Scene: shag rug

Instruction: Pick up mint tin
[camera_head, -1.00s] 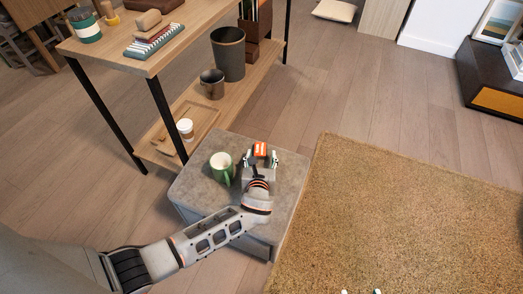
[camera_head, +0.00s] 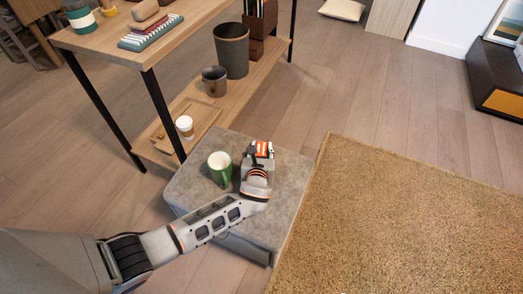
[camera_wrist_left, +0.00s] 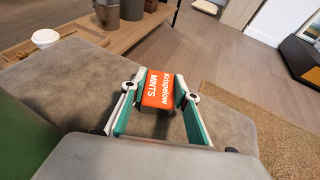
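The mint tin (camera_head: 263,149) is a small orange box with white ends, over the far part of the grey ottoman top (camera_head: 292,183). In the left wrist view the tin (camera_wrist_left: 158,88) shows its orange face with the white word MINTS. My left gripper (camera_head: 262,153) reaches it from the near side. In the wrist view its two green-and-white fingers (camera_wrist_left: 158,94) press in on the tin's left and right sides, so it is shut on the tin. I cannot tell whether the tin is clear of the ottoman. My right gripper is out of view.
A wooden shelf table (camera_head: 165,62) with a white cup (camera_head: 185,127), a dark mug (camera_head: 214,80) and a bin (camera_head: 231,50) is beyond. A tan rug (camera_head: 410,220) lies to the right.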

